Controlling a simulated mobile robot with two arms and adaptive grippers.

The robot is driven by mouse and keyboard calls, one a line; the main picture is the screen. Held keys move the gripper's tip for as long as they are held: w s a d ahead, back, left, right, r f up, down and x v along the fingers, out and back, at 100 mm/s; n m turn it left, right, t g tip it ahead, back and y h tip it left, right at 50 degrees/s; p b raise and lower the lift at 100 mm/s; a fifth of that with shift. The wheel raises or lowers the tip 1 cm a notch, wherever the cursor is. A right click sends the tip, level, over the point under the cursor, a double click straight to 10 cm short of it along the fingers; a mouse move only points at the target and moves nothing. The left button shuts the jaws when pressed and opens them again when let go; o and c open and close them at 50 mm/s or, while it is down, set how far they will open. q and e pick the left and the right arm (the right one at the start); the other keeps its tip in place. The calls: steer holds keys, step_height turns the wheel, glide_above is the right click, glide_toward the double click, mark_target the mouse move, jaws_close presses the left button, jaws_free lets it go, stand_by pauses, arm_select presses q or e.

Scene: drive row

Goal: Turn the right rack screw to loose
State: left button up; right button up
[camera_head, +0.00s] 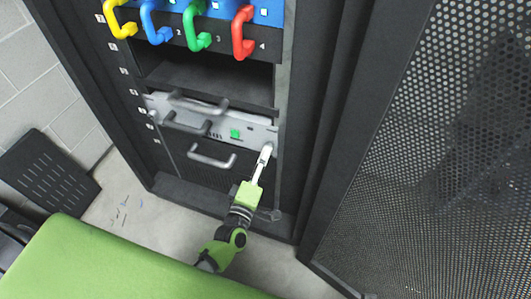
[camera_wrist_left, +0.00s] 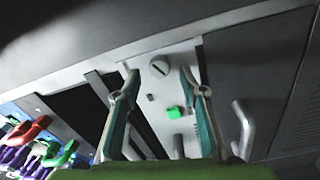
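The right rack screw (camera_wrist_left: 159,68) shows in the left wrist view as a round grey head with a dark slanted slot. It sits at the end of the silver rack unit (camera_wrist_left: 150,95), whose front also shows in the head view (camera_head: 253,134). My left gripper (camera_head: 267,149) is at the right end of that unit and covers the screw in the head view. In the left wrist view its two fingers (camera_wrist_left: 159,74) are spread apart with the screw between their tips. They do not appear closed on it; contact is unclear. My right gripper is not in view.
Yellow (camera_head: 119,20), blue (camera_head: 155,22), green (camera_head: 199,26) and red (camera_head: 242,32) drive handles are above. An empty dark bay lies between them and the unit. A perforated rack door (camera_head: 430,160) stands open at right. A grey handle (camera_wrist_left: 244,128) is near the fingers.

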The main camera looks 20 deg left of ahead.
arm_select(q)
steer(key=s, duration=0.9)
steer(key=shift+f, duration=0.15)
